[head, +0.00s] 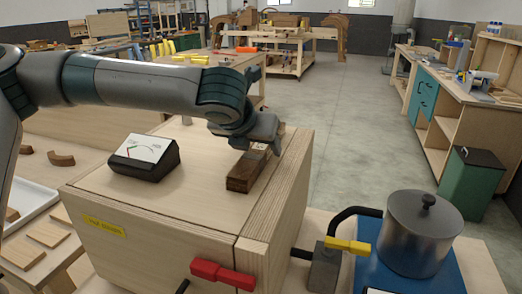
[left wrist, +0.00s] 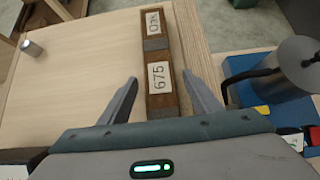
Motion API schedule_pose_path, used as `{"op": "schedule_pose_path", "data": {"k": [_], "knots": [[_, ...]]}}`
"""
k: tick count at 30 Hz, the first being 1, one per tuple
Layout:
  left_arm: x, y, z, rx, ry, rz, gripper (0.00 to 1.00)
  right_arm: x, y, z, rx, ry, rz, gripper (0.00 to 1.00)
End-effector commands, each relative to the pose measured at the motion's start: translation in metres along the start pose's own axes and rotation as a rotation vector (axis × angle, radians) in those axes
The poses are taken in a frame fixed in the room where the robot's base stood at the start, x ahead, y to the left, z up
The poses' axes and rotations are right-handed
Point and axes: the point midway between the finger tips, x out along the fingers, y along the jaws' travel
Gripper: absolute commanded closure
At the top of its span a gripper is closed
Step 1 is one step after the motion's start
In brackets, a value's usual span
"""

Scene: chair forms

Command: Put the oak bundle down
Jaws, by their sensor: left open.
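The oak bundle (head: 246,170) is a stack of dark brown wooden strips lying on top of the pale plywood box (head: 190,212). In the left wrist view the bundle (left wrist: 157,78) shows white labels reading "OAK" and "675" and grey bands around it. My left gripper (head: 268,143) is above the bundle. In the left wrist view its two open fingers (left wrist: 165,97) stand on either side of the bundle's near end, with a visible gap on each side. My right gripper is not in these views.
A dial gauge (head: 144,157) stands on the box, left of the bundle. A small metal cylinder (left wrist: 32,48) stands near the box's edge. The box top's middle is clear.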

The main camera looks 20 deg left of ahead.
Motion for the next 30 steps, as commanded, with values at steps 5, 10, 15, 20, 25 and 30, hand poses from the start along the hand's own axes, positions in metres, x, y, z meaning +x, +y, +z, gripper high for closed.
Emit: {"op": "schedule_pose_path", "data": {"k": [5, 10, 15, 20, 25, 30], "knots": [[0.000, 0.000, 0.000, 0.000, 0.000, 0.000, 0.42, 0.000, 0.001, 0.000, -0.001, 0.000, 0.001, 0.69], [0.000, 0.000, 0.000, 0.000, 0.000, 0.000, 0.59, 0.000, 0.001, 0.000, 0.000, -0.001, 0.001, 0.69], [0.000, 0.000, 0.000, 0.000, 0.000, 0.000, 0.95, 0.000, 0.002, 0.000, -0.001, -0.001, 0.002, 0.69], [-0.001, 0.000, 0.001, -0.001, -0.001, 0.000, 0.99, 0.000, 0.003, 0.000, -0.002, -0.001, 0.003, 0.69], [-0.003, 0.000, 0.003, -0.001, -0.002, 0.000, 0.99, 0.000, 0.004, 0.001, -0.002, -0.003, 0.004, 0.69], [-0.011, 0.000, 0.012, -0.002, -0.004, 0.000, 0.99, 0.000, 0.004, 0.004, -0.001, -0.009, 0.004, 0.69]]}}
